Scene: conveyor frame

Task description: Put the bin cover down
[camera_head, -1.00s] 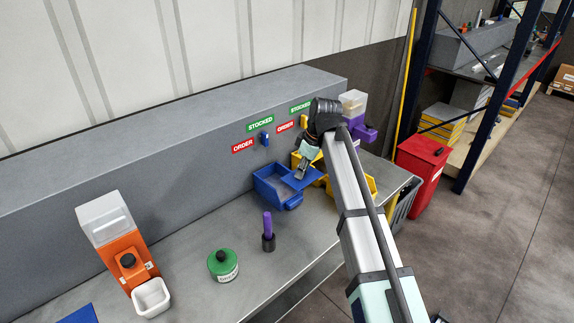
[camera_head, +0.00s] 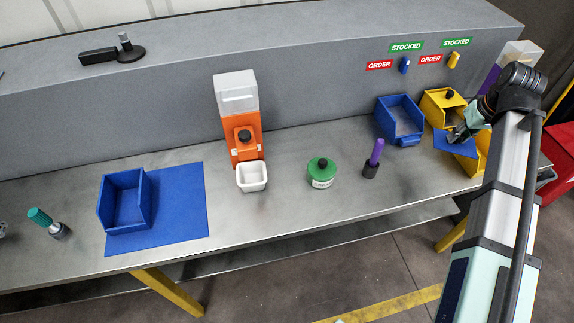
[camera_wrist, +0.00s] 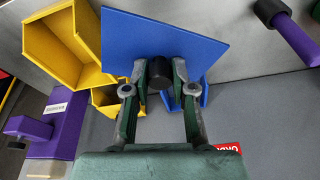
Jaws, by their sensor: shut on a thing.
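The bin cover (camera_head: 452,146) is a flat blue plate, tilted in the air in front of the yellow bins. In the wrist view the blue plate (camera_wrist: 165,38) fills the upper middle, with a black knob (camera_wrist: 159,72) on it. My gripper (camera_head: 458,134) is shut on that knob, one finger on each side, as the wrist view of my gripper (camera_wrist: 157,76) shows. An open blue bin (camera_head: 385,118) stands on the bench to the left of the cover. In the wrist view it is mostly hidden behind the cover and a finger.
A yellow bin (camera_head: 430,110) with a black knob and another yellow bin (camera_head: 482,160) are close to the cover. A purple-handled tool (camera_head: 375,155), a green canister (camera_head: 321,178) and an orange dispenser (camera_head: 240,130) stand leftward. A blue mat (camera_head: 185,205) holds another blue bin (camera_head: 112,205).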

